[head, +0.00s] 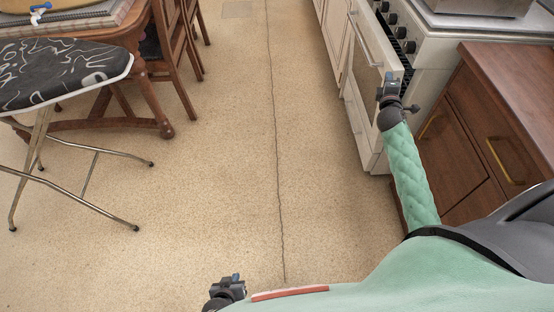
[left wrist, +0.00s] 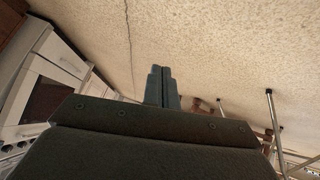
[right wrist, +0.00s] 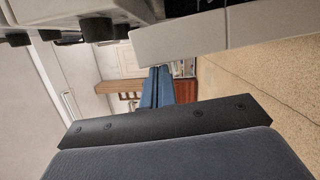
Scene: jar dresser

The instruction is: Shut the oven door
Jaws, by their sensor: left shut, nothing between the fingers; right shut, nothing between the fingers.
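The white oven door (head: 373,62) is on the stove front at the upper right of the head view. It is tilted partly open, with a dark gap between its top edge and the oven body. A bar handle (head: 362,38) runs across its front. My right gripper (head: 389,78) is shut and empty, close to the door's near upper corner; I cannot tell if it touches. In the right wrist view its shut fingers (right wrist: 158,85) are below a pale panel edge. My left gripper (head: 236,279) is shut and empty above the floor, well away from the oven.
Stove knobs (head: 401,32) line the panel above the door. A brown cabinet (head: 500,125) stands on the near side of the oven. An ironing board (head: 65,75), a table and chairs (head: 175,45) are at the left. The middle floor (head: 230,150) is clear.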

